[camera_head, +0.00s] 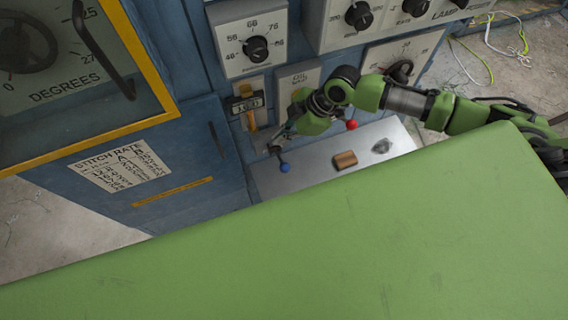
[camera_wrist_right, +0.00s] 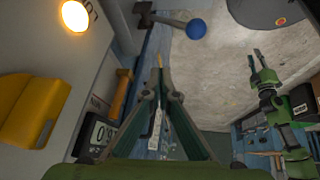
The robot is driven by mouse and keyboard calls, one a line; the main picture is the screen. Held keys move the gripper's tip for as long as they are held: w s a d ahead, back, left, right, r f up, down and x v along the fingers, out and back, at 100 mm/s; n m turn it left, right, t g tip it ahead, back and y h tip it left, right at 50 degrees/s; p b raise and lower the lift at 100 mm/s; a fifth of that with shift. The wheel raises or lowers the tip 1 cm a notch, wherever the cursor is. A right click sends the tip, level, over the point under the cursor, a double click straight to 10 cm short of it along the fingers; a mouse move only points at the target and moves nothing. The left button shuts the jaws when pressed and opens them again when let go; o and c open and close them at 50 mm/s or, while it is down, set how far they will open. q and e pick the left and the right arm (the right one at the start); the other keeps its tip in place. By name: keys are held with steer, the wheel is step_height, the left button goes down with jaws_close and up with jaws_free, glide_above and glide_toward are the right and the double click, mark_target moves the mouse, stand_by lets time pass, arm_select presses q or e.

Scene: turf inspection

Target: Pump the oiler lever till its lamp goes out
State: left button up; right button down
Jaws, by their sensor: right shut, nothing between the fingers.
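A lamp (camera_wrist_right: 75,16) glows warm yellow-white beside partly cut-off lettering in the right wrist view. In the head view, my right arm covers the area below the OIL plate (camera_head: 298,78), and I cannot see the lamp there. A dark lever with a blue ball knob (camera_head: 285,168) sticks out below; its ball (camera_wrist_right: 196,29) also shows in the wrist view. My right gripper (camera_wrist_right: 161,72) is shut and empty, its fingertips close to the blue ball but apart from it. My left gripper (camera_wrist_right: 254,56) shows small in the wrist view; its finger state is unclear.
A red ball knob (camera_head: 351,125) stands right of my right gripper. A brown block (camera_head: 345,160) and a grey lump (camera_head: 382,146) lie on the metal shelf (camera_head: 270,184). A large green surface (camera_head: 330,240) fills the foreground.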

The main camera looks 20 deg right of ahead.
steer(key=b, duration=0.2)
glide_above(280, 158)
steer(key=s, duration=0.2)
steer(key=f, duration=0.4)
steer(key=shift+w+d+f, duration=0.1)
steer(key=shift+d+f, duration=0.15)
steer(key=shift+f, duration=0.4)
steer(key=shift+s+f, duration=0.1)
steer(key=shift+s, duration=0.1)
steer(key=shift+s+f+b, duration=0.15)
steer(key=shift+f+b, duration=0.15)
